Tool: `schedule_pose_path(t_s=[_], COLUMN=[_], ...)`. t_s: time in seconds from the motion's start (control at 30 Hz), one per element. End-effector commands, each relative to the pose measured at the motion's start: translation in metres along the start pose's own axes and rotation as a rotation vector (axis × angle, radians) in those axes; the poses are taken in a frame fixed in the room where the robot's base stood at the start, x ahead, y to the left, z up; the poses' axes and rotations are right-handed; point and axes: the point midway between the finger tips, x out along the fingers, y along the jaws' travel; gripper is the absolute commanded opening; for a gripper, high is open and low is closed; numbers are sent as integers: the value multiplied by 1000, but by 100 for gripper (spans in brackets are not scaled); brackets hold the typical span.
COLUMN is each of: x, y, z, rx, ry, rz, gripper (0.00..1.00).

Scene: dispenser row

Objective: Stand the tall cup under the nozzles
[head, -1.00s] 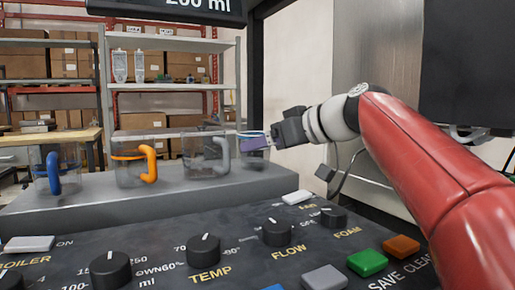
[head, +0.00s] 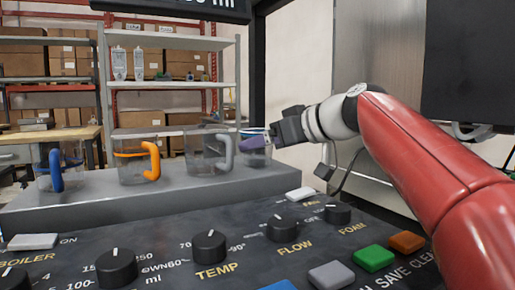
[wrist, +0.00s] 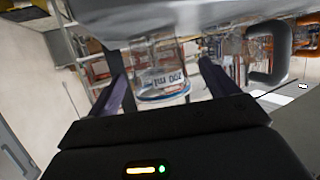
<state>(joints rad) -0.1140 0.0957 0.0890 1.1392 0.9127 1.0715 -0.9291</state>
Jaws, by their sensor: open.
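The tall cup (wrist: 160,62) is clear with a blue rim and a volume marking. In the wrist view it appears upside down, its rim toward my gripper's body and its base toward the grey ledge. My gripper (head: 254,140) is open, with its purple fingers on either side of the cup in the wrist view. Gaps show between cup and fingers there. The nozzles cannot be made out.
Clear jugs with a grey handle (head: 206,152), an orange handle (head: 153,160) and a blue handle (head: 56,170) stand on the grey ledge (head: 110,201). A control panel with knobs (head: 210,246) and buttons lies in front. A dark display (head: 170,8) hangs above.

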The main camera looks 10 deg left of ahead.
Motion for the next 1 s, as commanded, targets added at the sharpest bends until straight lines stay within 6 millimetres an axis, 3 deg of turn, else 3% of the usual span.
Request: schedule_pose_path(t_s=[0.2, 0.47, 0.83, 0.9, 1.0], x=[29, 32, 32, 32, 32], y=[1, 2, 2, 2, 2], z=[-2, -1, -1, -1, -1], rx=[1, 0, 1, 1, 1], ry=[0, 0, 0, 0, 0], rz=[-2, 1, 1, 1, 1], gripper=[86, 86, 40, 35, 34])
